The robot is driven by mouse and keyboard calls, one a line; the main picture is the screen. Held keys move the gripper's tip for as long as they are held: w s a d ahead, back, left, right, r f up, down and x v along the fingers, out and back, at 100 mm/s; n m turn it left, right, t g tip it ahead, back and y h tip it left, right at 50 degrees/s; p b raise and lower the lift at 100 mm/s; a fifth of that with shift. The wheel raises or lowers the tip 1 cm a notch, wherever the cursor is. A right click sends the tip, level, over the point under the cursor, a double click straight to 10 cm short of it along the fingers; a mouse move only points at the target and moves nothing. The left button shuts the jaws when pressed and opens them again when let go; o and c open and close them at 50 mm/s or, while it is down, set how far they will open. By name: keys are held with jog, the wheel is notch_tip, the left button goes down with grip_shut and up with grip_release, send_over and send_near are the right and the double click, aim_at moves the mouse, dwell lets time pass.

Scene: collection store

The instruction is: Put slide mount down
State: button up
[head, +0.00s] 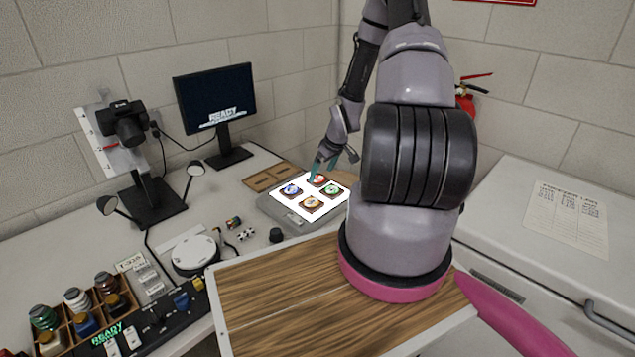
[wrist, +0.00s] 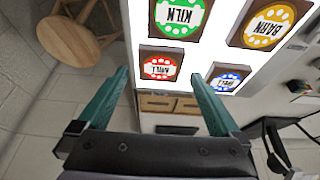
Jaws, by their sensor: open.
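Four square brown slide mounts lie on a lit white light panel (head: 285,208). One has a red disc (head: 318,181), one blue (head: 291,190), one green (head: 333,190) and one yellow (head: 311,204). In the wrist view the red mount (wrist: 161,67) lies flat near the panel's edge; the green one reads KILN and the yellow one BARN. The small labels on the red and blue mounts are hard to read. My gripper (wrist: 160,74) is open and empty, its teal fingers on either side of the red mount in this view. The exact gap to the mount is unclear.
A wooden compartment tray (head: 270,176) sits behind the panel. A monitor (head: 216,97) and a camera stand (head: 150,195) are at the back left. Jars in a rack (head: 80,315) and a round white device (head: 194,253) occupy the left bench. A wooden stool (wrist: 80,35) shows in the wrist view.

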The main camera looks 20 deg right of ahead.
aim_at(319, 179)
jog(key=shift+x, duration=1.45)
jog(key=shift+s, duration=0.1)
jog(key=c, duration=1.4)
notch_tip(319, 179, up, 9)
jog(key=w+a+f, duration=0.1)
jog(key=w+a, duration=0.2)
jog(key=w, duration=0.5)
jog(key=w+a, duration=0.3)
jog(key=w, duration=0.5)
jog(key=f, duration=0.4)
jog(key=a+f, duration=0.1)
jog(key=f, duration=0.1)
jog(key=shift+w, duration=0.4)
jog(key=shift+f, duration=2.2)
